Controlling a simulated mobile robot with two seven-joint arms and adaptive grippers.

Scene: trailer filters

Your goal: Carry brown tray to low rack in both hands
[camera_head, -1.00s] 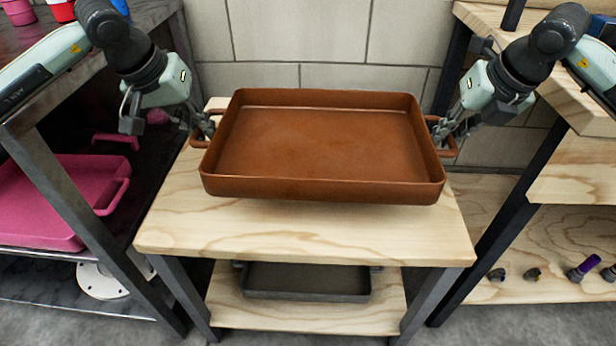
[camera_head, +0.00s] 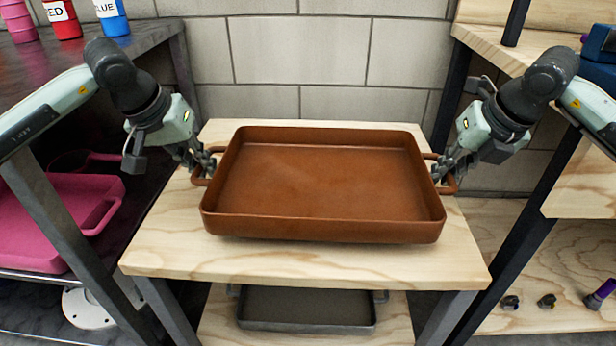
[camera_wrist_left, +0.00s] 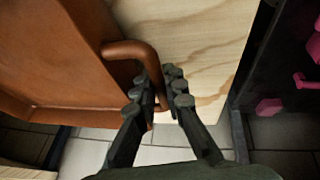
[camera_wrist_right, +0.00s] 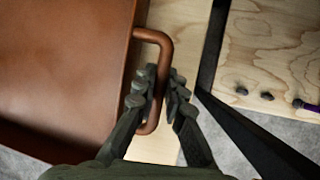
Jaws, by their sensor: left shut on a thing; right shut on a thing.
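The brown tray (camera_head: 322,185) is empty and roughly level, over the top board of a light wooden rack (camera_head: 300,262). I cannot tell whether its underside touches the board. My left gripper (camera_head: 205,165) is shut on the tray's left handle (camera_wrist_left: 140,50). My right gripper (camera_head: 440,172) is shut on the tray's right handle (camera_wrist_right: 162,55). Both wrist views show the fingers around the handle bars. The tray's underside is hidden.
A dark grey tray (camera_head: 305,308) sits on the rack's lower shelf. A pink tray (camera_head: 40,225) lies on the left shelf unit. Small parts (camera_head: 547,301) lie on the right unit's low shelf. A block wall (camera_head: 300,60) stands behind.

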